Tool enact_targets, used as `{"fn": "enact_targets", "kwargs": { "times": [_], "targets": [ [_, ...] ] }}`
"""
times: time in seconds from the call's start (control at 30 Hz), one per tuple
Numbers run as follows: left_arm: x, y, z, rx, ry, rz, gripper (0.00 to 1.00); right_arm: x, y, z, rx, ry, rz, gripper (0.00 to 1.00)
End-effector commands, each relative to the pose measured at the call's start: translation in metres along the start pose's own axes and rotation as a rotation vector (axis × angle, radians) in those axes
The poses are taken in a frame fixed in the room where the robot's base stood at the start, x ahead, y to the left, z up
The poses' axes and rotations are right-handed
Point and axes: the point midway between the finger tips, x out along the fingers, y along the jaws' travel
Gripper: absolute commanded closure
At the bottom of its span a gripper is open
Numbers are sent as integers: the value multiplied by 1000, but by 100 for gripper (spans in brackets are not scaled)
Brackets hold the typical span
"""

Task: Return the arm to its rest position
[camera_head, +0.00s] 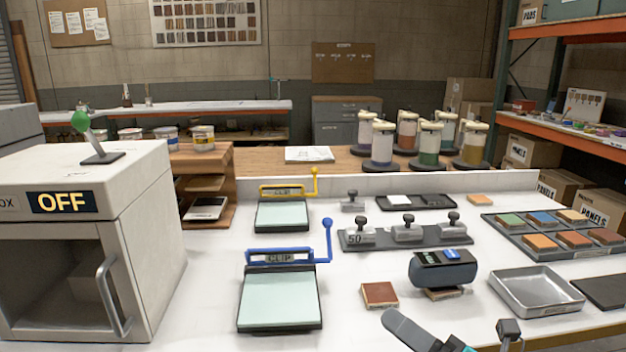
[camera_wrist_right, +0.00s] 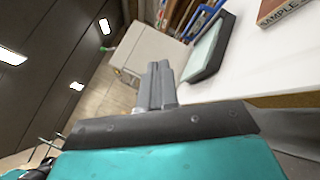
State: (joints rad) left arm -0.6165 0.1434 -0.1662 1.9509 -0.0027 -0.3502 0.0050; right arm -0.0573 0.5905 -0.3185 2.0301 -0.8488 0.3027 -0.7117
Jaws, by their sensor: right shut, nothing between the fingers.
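My right gripper is low in the head view (camera_head: 402,326), at the front edge of the bench, with only its grey end and a bit of teal showing. In the right wrist view its two grey fingers (camera_wrist_right: 157,84) are together with nothing between them. It appears to point left, toward the cabinet marked OFF (camera_head: 140,230), and is apart from the things on the bench. Most of the right arm is out of frame. My left gripper is in neither view.
Close by are a blue clip frame (camera_head: 279,301), a brown sample tile (camera_head: 380,295), a dark blue handheld device (camera_head: 443,268) and a metal tray (camera_head: 537,290). Colour tiles on a rack (camera_head: 552,253) lie farther right. White bench top is bare between the clip frame and tile.

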Motion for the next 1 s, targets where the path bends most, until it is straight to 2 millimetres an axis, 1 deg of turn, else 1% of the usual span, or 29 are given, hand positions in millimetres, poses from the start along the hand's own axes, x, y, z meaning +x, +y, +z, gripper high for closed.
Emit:
{"fn": "enact_targets", "kwargs": {
  "times": [0.03, 0.07, 0.1, 0.13, 0.17, 0.2, 0.27, 0.3, 0.4, 0.5, 0.6, 0.7, 1.0],
  "targets": [
    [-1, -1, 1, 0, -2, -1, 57, -14, -25, -8, 291, -120, -72, 100],
    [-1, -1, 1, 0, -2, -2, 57, -23, -41, -11, 455, -193, -112, 100],
    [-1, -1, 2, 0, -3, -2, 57, -37, -62, -20, 671, -292, -166, 100],
    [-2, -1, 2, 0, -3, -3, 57, -49, -78, -28, 827, -368, -206, 100],
    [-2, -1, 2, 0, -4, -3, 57, -62, -93, -38, 974, -442, -244, 100],
    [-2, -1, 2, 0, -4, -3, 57, -79, -110, -53, 1151, -535, -289, 100],
    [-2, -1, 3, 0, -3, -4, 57, -103, -132, -78, 1380, -666, -348, 100],
    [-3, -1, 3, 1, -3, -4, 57, -118, -142, -95, 1515, -748, -383, 100],
    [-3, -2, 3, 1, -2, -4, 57, -150, -160, -134, 1778, -924, -450, 100],
    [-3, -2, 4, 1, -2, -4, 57, -171, -166, -162, 1943, -1045, -490, 100],
    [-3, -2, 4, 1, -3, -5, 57, -181, -169, -176, 2025, -1109, -508, 100],
    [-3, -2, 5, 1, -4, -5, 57, -184, -169, -180, 2049, -1127, -512, 100],
    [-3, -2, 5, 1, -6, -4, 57, -183, -169, -179, 2044, -1122, -511, 100]
  ]
}}
